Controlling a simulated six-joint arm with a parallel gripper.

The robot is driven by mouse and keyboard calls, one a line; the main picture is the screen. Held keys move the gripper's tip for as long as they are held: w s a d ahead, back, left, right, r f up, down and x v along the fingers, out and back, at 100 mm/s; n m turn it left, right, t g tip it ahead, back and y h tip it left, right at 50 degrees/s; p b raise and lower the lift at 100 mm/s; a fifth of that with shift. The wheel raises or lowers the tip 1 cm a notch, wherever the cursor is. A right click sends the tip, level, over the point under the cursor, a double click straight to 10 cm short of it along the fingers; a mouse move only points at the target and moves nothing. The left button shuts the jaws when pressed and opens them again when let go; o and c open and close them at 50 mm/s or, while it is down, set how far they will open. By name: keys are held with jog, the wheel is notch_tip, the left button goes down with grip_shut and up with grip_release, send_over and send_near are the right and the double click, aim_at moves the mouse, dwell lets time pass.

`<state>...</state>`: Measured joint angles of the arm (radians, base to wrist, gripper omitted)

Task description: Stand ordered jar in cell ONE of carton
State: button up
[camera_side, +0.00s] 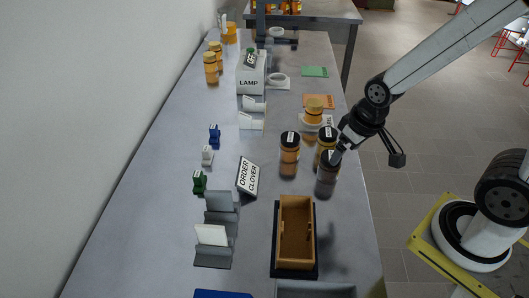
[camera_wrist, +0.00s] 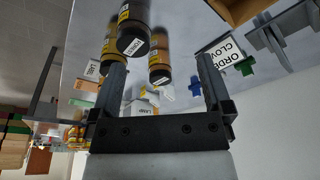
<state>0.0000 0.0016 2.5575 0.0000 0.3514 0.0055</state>
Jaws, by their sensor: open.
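The order sign (camera_side: 247,178) reads "ORDER CLOVER". The brown carton (camera_side: 281,230) stands in front of the jars; its cell markings are not readable.
A honey jar on a white scale (camera_side: 315,117) stands behind the jars. The lamp box (camera_side: 251,80) is further back. Grey card holders (camera_side: 219,225) stand left of the carton, and small coloured pieces (camera_side: 207,157) beyond. Bare table lies between jars and carton.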

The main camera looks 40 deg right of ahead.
jog(key=w+m+g, duration=0.1)
jog(key=w+m, duration=0.8)
jog(key=w, duration=0.1)
jog(key=m+g, duration=0.1)
jog(key=m, duration=0.7)
send_over(290, 137)
jog(key=s, duration=0.1)
notch_tip(290, 137, down, 2)
jog(key=shift+s+a+f, duration=0.15)
jog(key=shift+f, duration=0.05)
jog(key=shift+w+f+m+g, duration=0.3)
jog(key=shift+w+m, duration=0.45)
jog(key=shift+m, duration=0.35)
jog(key=shift+f, duration=0.1)
jog(key=shift+f, duration=1.2)
jog(key=shift+f, duration=0.1)
jog(key=shift+d+f, duration=0.15)
jog(key=shift+f, duration=1.1)
jog(key=shift+d+f, duration=0.15)
jog(key=shift+f, duration=1.1)
